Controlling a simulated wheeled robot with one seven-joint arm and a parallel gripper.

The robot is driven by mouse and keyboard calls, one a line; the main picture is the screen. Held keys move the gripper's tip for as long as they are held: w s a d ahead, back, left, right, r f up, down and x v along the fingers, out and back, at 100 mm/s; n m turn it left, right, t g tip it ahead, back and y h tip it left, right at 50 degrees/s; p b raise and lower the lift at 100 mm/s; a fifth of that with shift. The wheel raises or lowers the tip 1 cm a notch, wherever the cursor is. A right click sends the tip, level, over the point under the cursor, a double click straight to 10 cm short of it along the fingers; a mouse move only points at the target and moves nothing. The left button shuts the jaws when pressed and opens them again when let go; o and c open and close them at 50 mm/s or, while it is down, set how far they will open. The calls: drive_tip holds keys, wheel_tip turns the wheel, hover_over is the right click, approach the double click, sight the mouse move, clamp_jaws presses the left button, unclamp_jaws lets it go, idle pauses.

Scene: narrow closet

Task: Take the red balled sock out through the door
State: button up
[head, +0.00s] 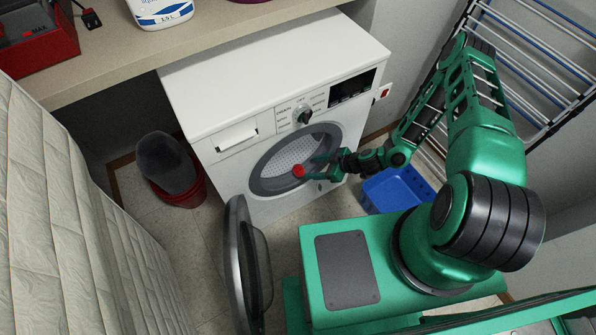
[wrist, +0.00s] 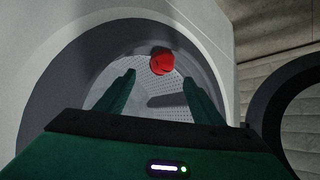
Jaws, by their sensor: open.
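The red balled sock (head: 298,171) shows in the washing machine's round opening, at the tip of my gripper in the head view. In the wrist view the sock (wrist: 162,61) lies inside the perforated drum, beyond and between the two fingertips. My gripper (head: 318,168) reaches in at the opening from the right. In the wrist view my gripper (wrist: 157,88) has its fingers spread, with nothing between them.
A blue basket (head: 398,190) stands on the floor right of the machine. A red bucket with a dark thing in it (head: 180,190) stands to its left. A drying rack (head: 545,60) leans at the right. A quilted mattress (head: 60,200) fills the left side.

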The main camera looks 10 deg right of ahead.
sight(301, 169)
drive_tip(key=x, duration=0.9)
drive_tip(key=shift+a+f, duration=0.2)
drive_tip(key=shift+a, duration=0.1)
drive_tip(key=c, duration=1.1)
